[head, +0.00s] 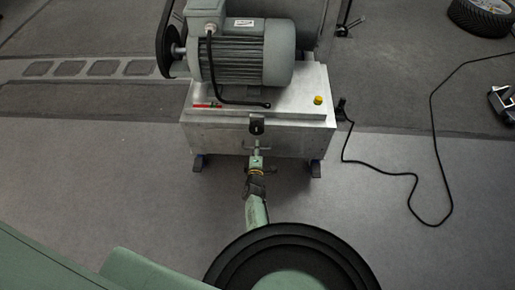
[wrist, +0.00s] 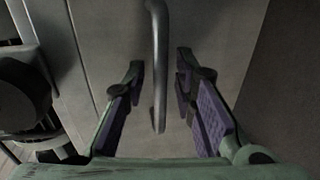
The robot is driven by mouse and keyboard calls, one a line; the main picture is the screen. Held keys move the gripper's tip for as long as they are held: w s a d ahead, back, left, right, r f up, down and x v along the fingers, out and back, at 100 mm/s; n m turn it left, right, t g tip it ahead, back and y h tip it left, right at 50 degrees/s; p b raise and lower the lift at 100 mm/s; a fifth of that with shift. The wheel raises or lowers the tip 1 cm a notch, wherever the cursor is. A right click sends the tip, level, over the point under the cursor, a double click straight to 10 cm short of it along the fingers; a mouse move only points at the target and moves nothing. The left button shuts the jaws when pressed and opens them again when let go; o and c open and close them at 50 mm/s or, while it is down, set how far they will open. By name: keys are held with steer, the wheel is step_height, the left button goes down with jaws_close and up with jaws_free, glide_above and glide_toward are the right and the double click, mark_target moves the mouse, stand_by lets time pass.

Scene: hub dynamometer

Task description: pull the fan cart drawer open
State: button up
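The fan cart (head: 215,139) is a grey metal box on feet, with its front face toward me in the head view. The drawer front (wrist: 110,50) fills much of the wrist view. Its handle (wrist: 160,65) is a grey metal bar running up the middle of that view. My gripper (wrist: 160,92) is open, with its purple-padded fingers on either side of the handle and a visible gap to each. In the head view my gripper (head: 257,148) is at the front of the cart. There the handle cannot be made out behind it, and the drawer looks shut.
A green-grey motor (head: 245,55) with a belt wheel sits on the cart. A black cable (head: 415,178) loops over the floor at the right. A tyre (head: 483,15) lies at the far right. The floor in front of the cart is clear beside my arm.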

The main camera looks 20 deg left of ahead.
jaws_close()
stand_by(0.6)
